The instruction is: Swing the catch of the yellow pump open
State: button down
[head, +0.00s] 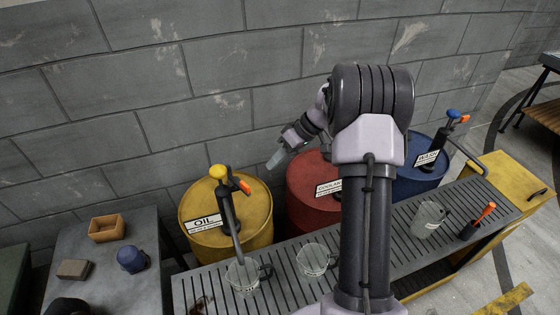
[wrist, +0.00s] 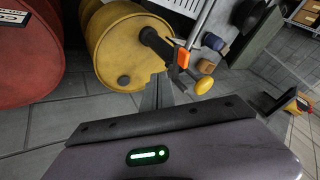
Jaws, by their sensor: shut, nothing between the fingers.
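The yellow pump stands on the yellow oil drum (head: 258,225). It has a dark body (head: 228,212), a round yellow knob (head: 217,171) and an orange catch (head: 243,187). In the wrist view the orange catch (wrist: 183,58) sits on the dark pump body (wrist: 155,42), with the yellow knob (wrist: 204,85) beside it. My gripper (head: 272,163) is up and to the right of the catch in the head view. In the wrist view my gripper (wrist: 157,85) is shut and empty, its tips just left of the catch. I see a small gap, but its depth is unclear.
A red drum (head: 305,185) and a blue drum (head: 425,180) with its own pump stand to the right. A slatted rack (head: 285,290) with clear jugs (head: 313,260) runs in front. The block wall (head: 150,110) is close behind the drums.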

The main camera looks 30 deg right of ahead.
jog(key=a+f+b, duration=0.2)
jog(key=a+f, duration=0.1)
jog(key=a, duration=0.3)
jog(key=shift+w+a+f, duration=0.2)
jog(key=shift+a+f, duration=0.05)
jog(key=shift+f, duration=0.15)
jog(key=shift+a, duration=0.1)
